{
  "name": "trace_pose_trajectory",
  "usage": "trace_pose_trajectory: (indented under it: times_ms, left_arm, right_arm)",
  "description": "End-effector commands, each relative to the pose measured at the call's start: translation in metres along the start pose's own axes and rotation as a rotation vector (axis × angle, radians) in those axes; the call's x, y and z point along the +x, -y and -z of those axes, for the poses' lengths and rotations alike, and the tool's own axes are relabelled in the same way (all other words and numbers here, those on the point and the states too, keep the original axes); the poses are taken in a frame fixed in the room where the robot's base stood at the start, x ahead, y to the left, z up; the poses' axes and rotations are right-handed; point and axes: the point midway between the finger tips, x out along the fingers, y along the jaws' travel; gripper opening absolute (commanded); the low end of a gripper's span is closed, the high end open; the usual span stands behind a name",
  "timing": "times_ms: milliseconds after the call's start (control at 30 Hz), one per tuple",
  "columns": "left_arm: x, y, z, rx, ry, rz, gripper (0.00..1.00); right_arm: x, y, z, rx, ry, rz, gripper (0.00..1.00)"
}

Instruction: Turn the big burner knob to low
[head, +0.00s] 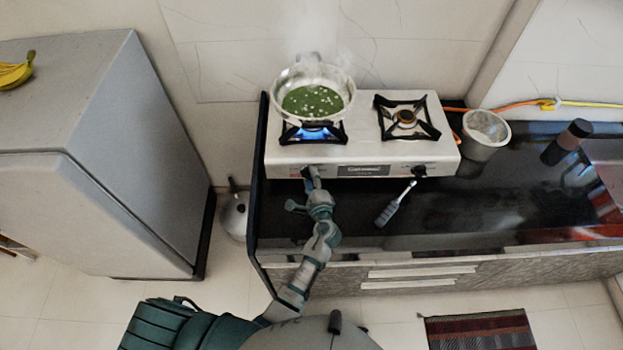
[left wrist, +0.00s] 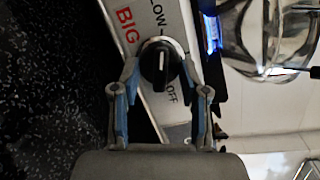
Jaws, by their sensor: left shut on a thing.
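The big burner knob (left wrist: 160,66) is black with a pale pointer line, on the stove's white front panel marked BIG, LOW and OFF. In the left wrist view it sits between the two blue-padded fingers of my left gripper (left wrist: 158,82), which are shut on it. In the head view my left gripper (head: 311,180) reaches the left end of the stove (head: 362,165) front and hides the knob. A blue flame (head: 313,131) burns on the left burner, under a steel pan (head: 293,76) of green food. My right gripper does not show.
The other burner knob (head: 419,171) is at the right of the stove front. A grey-handled utensil (head: 393,204) lies on the black counter (head: 470,205). A fridge (head: 90,160) stands at left.

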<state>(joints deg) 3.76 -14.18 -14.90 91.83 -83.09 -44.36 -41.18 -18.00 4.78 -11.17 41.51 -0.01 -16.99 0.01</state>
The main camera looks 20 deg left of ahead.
Motion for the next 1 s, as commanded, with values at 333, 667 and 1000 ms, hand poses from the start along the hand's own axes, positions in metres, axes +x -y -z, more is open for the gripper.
trace_pose_trajectory:
  times_ms: [333, 667, 1000]
  left_arm:
    - [0.0, -0.003, 0.001, 0.001, -0.001, -0.006, 0.47]
    - [0.0, -0.001, 0.0, 0.001, 0.0, -0.003, 0.68]
    - [-0.04, -0.003, 0.001, 0.001, -0.002, -0.005, 0.68]
  right_arm:
    - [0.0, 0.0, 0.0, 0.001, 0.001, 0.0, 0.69]
    - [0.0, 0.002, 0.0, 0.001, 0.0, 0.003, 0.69]
    - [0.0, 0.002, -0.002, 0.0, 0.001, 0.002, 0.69]
